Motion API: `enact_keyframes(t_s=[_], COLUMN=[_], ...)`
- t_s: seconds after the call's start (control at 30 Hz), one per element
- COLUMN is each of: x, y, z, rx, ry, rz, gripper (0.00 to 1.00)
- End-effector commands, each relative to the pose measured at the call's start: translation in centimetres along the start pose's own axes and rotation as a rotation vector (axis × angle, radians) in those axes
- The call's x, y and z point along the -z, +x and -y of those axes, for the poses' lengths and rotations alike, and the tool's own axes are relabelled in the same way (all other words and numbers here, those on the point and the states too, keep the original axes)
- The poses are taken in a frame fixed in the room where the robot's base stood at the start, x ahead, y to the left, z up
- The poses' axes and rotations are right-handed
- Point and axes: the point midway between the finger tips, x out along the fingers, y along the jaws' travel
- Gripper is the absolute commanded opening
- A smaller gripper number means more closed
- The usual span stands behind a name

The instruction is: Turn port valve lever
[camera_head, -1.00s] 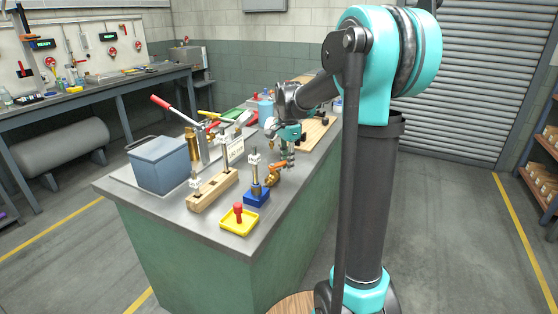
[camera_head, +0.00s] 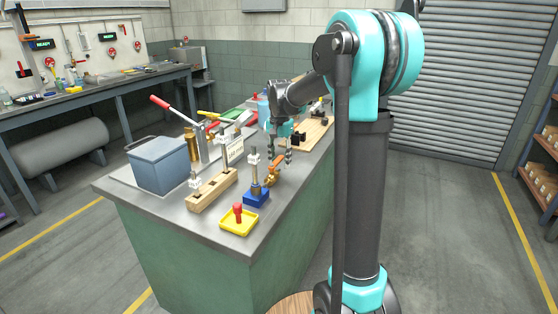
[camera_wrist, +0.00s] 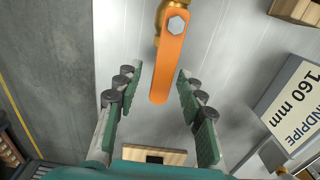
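The orange valve lever (camera_wrist: 172,55) lies between the two fingers of my gripper (camera_wrist: 159,76) in the wrist view, with a gap on each side. In the head view the lever (camera_head: 275,172) and brass valve (camera_head: 269,182) sit beside a blue base (camera_head: 257,197) with an upright post. My gripper (camera_head: 280,152) is open, points down and is just above and behind the lever. The frames show no clear contact with it.
A sign reading 160 mm (camera_wrist: 298,98) stands close to the right finger. A wooden block (camera_head: 212,190), a yellow tray (camera_head: 239,229) with a red knob, and a blue-grey box (camera_head: 158,165) share the bench. The bench's right edge is close to the valve.

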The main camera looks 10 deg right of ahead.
Motion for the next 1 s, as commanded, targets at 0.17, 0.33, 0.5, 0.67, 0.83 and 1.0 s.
enact_keyframes(t_s=[0.17, 0.33, 0.5, 0.67, 0.83, 1.0], x=[0.0, 0.0, 0.0, 0.0, 0.0, 0.0], y=[-0.6, -1.2, -1.8, -1.8, -1.9, -2.9], z=[0.0, 0.0, 0.0, 0.0, 0.0, 0.0], rx=[0.000, 0.000, 0.000, 0.000, 0.000, 0.000], ry=[0.000, 0.000, 0.001, 0.001, 0.001, 0.001], rz=[0.000, 0.000, 0.000, 0.000, 0.000, 0.000], gripper=[0.39, 0.39, 0.39, 0.39, 0.39, 0.39])
